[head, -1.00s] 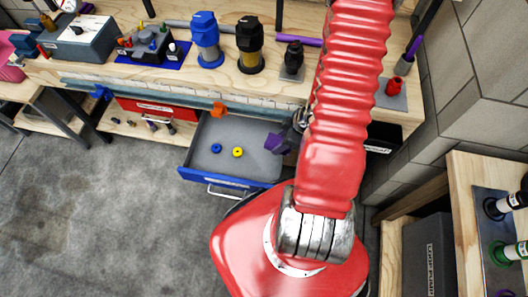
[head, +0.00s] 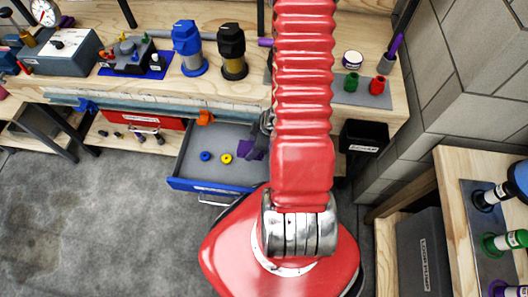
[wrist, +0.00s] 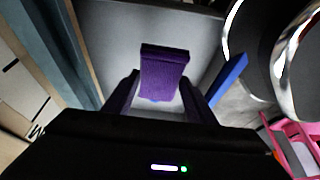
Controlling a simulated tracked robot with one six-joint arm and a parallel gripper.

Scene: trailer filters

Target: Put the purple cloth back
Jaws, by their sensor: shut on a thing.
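The purple cloth (head: 250,150) hangs over the right part of the open blue-fronted drawer (head: 187,158), mostly beside my arm. In the wrist view the cloth (wrist: 164,68) shows as a folded purple piece between my two fingers, with the grey drawer interior (wrist: 195,25) behind it. My gripper (wrist: 160,96) is shut on the cloth. In the head view my red arm hides most of the gripper and the drawer's right side. I cannot tell whether the cloth touches the drawer floor.
A blue ring (head: 205,156) and a yellow ring (head: 227,158) lie in the drawer. On the bench above stand a blue filter housing (head: 188,45) and a black one (head: 232,50). Green (head: 351,82) and red (head: 377,86) holders stand on a grey mat (head: 362,97).

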